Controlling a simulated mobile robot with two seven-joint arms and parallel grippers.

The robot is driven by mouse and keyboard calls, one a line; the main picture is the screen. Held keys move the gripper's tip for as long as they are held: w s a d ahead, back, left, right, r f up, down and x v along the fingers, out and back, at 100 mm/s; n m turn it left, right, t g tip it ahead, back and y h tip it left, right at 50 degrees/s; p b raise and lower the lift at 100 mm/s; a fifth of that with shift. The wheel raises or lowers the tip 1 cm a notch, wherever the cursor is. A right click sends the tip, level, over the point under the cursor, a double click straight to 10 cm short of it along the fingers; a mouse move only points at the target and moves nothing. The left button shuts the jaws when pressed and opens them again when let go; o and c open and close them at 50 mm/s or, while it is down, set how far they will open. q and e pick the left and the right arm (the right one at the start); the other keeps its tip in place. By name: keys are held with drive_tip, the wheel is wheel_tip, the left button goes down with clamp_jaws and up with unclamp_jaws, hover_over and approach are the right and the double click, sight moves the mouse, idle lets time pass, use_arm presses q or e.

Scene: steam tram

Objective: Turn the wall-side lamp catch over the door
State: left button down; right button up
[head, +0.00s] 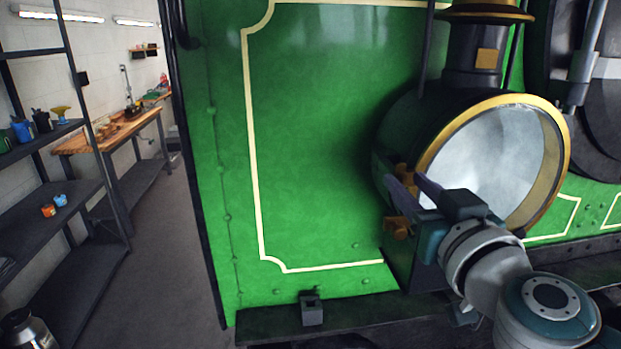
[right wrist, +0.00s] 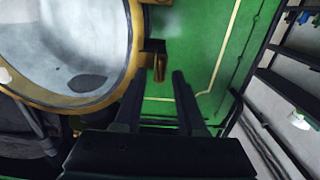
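The big round lamp (head: 497,160) stands on the green engine front. Its glass door has a brass rim (head: 560,125). A brass catch (head: 403,172) is at the lamp's left edge, the side towards the room's wall, partly hidden by my right gripper. It also shows in the right wrist view (right wrist: 159,66) beside the rim. Another brass piece (head: 397,227) shows just below the fingers. My right gripper (head: 408,187) is open at the catch, and the wrist view shows the catch ahead between the fingertips; I cannot tell whether they touch it. My left gripper is not in view.
A dark ledge (head: 345,328) with a small block (head: 312,309) runs under the green panel (head: 310,130). A dark shelf rack (head: 50,210) and a wooden workbench (head: 120,133) stand at the left. The floor (head: 165,250) between is clear.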

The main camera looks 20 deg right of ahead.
clamp_jaws()
idle(0.3)
idle(0.3)
